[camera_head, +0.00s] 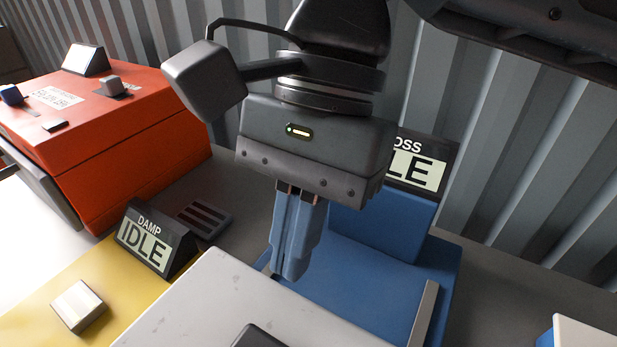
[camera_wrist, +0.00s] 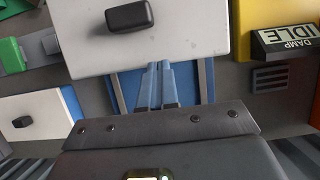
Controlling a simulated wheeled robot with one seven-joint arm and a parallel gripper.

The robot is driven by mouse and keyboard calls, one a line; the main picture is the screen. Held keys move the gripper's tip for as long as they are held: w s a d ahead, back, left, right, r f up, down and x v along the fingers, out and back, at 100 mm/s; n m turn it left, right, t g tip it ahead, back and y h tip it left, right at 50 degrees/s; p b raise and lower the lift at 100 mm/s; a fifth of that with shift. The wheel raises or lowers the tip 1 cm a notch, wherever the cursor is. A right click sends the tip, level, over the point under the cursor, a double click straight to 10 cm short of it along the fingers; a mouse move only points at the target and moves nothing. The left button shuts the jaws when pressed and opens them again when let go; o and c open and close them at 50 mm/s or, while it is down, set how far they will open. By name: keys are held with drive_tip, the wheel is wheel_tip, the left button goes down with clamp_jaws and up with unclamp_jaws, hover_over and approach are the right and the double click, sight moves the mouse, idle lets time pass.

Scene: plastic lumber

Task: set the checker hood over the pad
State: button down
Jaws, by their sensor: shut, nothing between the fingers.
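A large pale grey-white slab or hood top (camera_head: 215,305) with a black handle (camera_head: 258,337) is in front of my gripper. It also shows in the wrist view (camera_wrist: 190,40), with its handle (camera_wrist: 128,14). I cannot tell for sure that it is the checker hood. A blue station (camera_head: 375,275) lies behind and partly under it, its sign partly hidden by my gripper and ending in "OSS". No separate pad is clear there. My gripper (camera_head: 288,275) is shut and empty, its blue fingers pointing down by the slab's far edge; they also show in the wrist view (camera_wrist: 162,68).
A yellow station (camera_head: 120,280) with a "DAMP IDLE" sign (camera_head: 150,240) and a small white block (camera_head: 77,306) is at left. A red machine (camera_head: 110,145) stands behind it. Another white-topped blue item (camera_head: 585,335) is at lower right. A corrugated wall closes the back.

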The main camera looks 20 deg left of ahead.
sight(230, 346)
drive_tip(key=shift+s+a+r, duration=0.1)
drive_tip(key=shift+s+a, duration=0.05)
drive_tip(key=shift+s, duration=0.75)
drive_tip(key=shift+s+a+r, duration=0.1)
drive_tip(key=shift+s, duration=0.75)
drive_tip(key=s+p, duration=0.2)
drive_tip(key=s, duration=0.1)
drive_tip(key=s+p, duration=0.1)
drive_tip(key=p, duration=0.1)
drive_tip(key=shift+s+a+r, duration=0.2)
drive_tip(key=shift+a, duration=0.1)
drive_tip(key=shift+s+a+f+p, duration=0.15)
drive_tip(key=shift+s+p, duration=0.2)
drive_tip(key=shift+s, duration=0.2)
drive_tip(key=shift+s+f, duration=0.1)
drive_tip(key=w+p, duration=0.1)
drive_tip(key=w, duration=0.2)
drive_tip(key=w+p, duration=0.1)
drive_tip(key=shift+w+d+r+p, duration=0.25)
drive_tip(key=shift+d+r+p, duration=0.05)
drive_tip(key=shift+r+p, duration=0.05)
drive_tip(key=v, duration=0.9)
drive_tip(key=shift+r+b, duration=0.25)
drive_tip(key=shift+b, duration=0.05)
